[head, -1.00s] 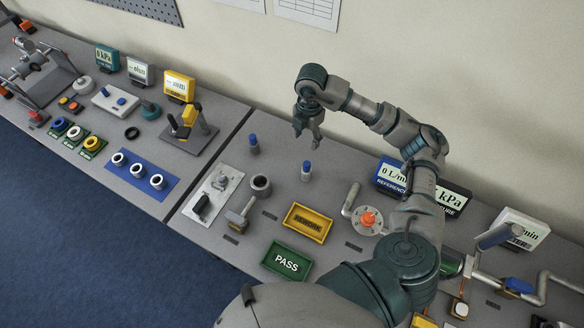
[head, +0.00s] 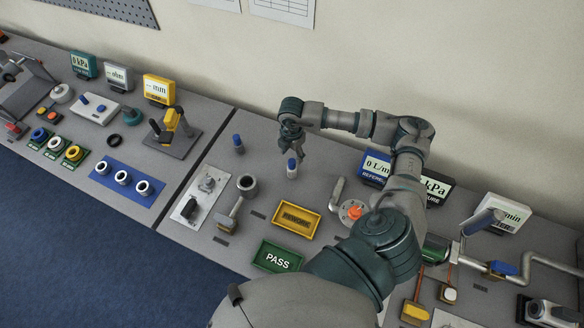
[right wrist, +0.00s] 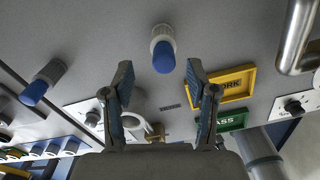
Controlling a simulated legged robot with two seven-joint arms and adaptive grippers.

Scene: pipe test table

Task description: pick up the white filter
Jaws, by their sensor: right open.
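The white filter (head: 292,171) stands upright on the right-hand table, a short white cylinder with a blue top. In the right wrist view, the filter (right wrist: 162,45) shows between and beyond my fingertips. My right gripper (head: 292,146) points down just above the blue top, close to it in the head view. In the right wrist view, its two fingers (right wrist: 159,68) are spread apart with nothing held between them. A similar greyer blue-topped cylinder (head: 238,146) stands to the left; it also shows in the right wrist view (right wrist: 45,80). My left gripper is out of view.
A yellow REWORK tray (head: 276,222) and a green PASS tray (head: 256,256) lie nearer the front edge. A grey ring-topped fitting (head: 247,186) stands left of them. A bent pipe (head: 337,192) and an orange knob (head: 355,212) are to the right. Display boxes (head: 376,167) stand behind.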

